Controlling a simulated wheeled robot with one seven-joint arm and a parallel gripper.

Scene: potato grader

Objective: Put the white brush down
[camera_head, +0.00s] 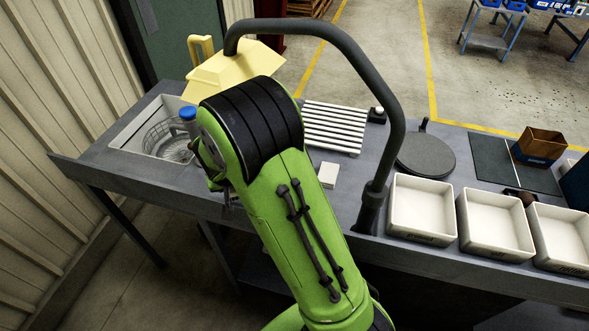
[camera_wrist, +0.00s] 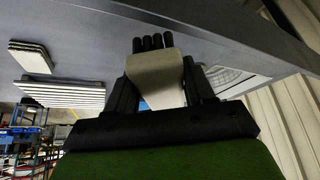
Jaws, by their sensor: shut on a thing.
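The white brush (camera_wrist: 156,78) shows in the wrist view as a pale, off-white block with several dark, stubby bristle tufts at its far end. My gripper (camera_wrist: 160,86) is shut on it, one dark finger on each side. The brush appears to be held over the grey bench, near the sink; its exact height above the bench cannot be told. In the head view, my green arm hides the brush and most of my gripper.
The sink basin (camera_head: 130,133) is at the bench's left end. A white slatted rack (camera_head: 335,117), a small white block (camera_head: 328,175) and a dark round plate (camera_head: 426,155) are on the bench (camera_head: 230,208). White trays (camera_head: 423,237) line the right front. A grey curved pipe (camera_head: 385,80) rises beside my arm.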

